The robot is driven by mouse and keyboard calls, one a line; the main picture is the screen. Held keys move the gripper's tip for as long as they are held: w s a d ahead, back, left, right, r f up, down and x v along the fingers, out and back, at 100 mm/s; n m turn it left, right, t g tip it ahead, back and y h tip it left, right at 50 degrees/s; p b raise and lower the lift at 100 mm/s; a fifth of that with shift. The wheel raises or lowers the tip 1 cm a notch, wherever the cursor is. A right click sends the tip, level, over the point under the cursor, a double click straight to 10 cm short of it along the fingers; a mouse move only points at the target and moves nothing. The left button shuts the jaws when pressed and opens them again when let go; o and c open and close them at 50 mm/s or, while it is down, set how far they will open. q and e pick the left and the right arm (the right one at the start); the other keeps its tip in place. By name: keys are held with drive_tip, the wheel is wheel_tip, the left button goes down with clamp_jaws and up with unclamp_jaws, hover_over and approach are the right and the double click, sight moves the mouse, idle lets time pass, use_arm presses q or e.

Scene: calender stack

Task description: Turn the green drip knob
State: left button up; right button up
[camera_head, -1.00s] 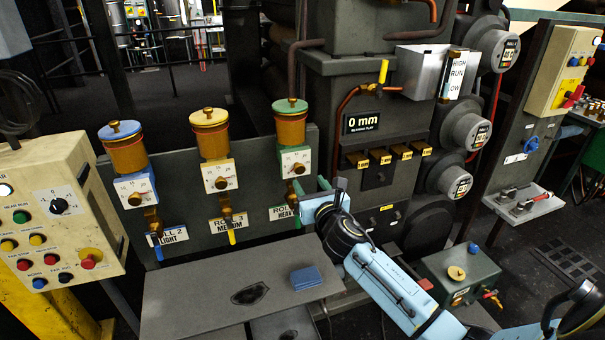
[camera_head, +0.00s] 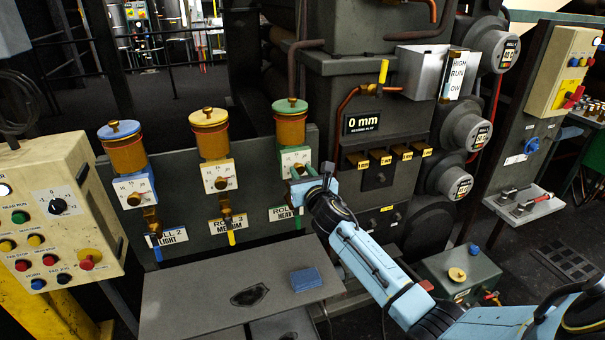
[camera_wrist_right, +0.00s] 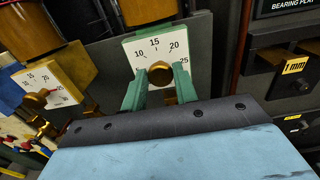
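The green-lidded oiler (camera_head: 291,123) is the rightmost of three drip oilers on the grey panel. Its white dial plate (camera_head: 291,158) sits below the amber cup. In the right wrist view, the dial (camera_wrist_right: 158,45) reads 10 to 25 and the round brass drip knob (camera_wrist_right: 160,74) is at its lower middle. My right gripper (camera_head: 302,172) is in front of this dial. In the wrist view its two green fingers (camera_wrist_right: 160,83) stand apart, one each side of the knob. A firm grip on it is not visible. My left gripper is out of view.
Blue-lidded (camera_head: 126,150) and yellow-lidded (camera_head: 210,135) oilers stand to the left.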

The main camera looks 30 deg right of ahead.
drive_tip(key=c, duration=0.4)
drive_tip(key=shift+o, duration=0.2)
